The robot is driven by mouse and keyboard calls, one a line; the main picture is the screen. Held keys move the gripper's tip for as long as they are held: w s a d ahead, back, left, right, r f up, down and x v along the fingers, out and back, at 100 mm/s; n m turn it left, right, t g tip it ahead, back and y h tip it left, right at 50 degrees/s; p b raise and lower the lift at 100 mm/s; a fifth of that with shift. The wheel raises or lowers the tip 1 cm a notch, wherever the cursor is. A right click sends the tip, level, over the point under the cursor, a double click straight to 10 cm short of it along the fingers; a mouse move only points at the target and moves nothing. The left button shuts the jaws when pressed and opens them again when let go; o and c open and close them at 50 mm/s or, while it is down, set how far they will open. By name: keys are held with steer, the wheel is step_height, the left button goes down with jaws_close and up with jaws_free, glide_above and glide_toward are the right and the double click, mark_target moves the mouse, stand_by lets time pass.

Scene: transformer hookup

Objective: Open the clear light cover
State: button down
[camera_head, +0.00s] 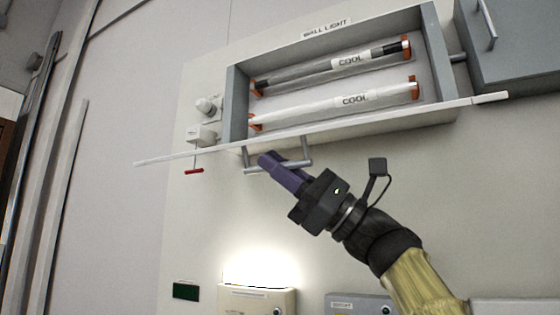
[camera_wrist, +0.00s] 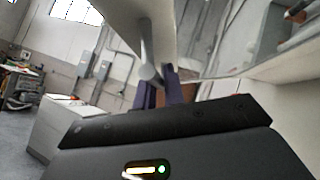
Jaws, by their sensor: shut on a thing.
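The wall light box (camera_head: 234,98) is on the wall in the head view, its front open to view with two tubes inside, marked COOL. The clear light cover (camera_head: 450,107) appears nearly edge-on as a pale strip along the box's lower front, reaching past both sides. A grey bar handle (camera_head: 306,153) hangs under it; a grey bar also shows in the wrist view (camera_wrist: 147,42). My gripper (camera_head: 267,160), with purple fingers, is shut on the handle from below. In the wrist view its fingers (camera_wrist: 160,88) are partly hidden, so the exact contact is unclear.
A small red-handled lever (camera_head: 194,171) and white fittings (camera_head: 202,134) are left of the box. A grey cabinet (camera_head: 515,45) is at upper right. A lit beige unit (camera_head: 257,299) and a grey box (camera_head: 358,304) are below. The wall left of my arm is mostly clear.

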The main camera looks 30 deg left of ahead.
steer(key=shift+w+f+b, duration=0.5)
steer(key=shift+w+f, duration=0.6)
steer(key=shift+f, duration=0.3)
steer(key=shift+w+f+b, duration=0.45)
steer(key=shift+w+f, duration=0.85)
steer(key=shift+w, duration=0.1)
steer(key=c, duration=1.5)
jaws_free()
steer(key=shift+d+f, duration=0.1)
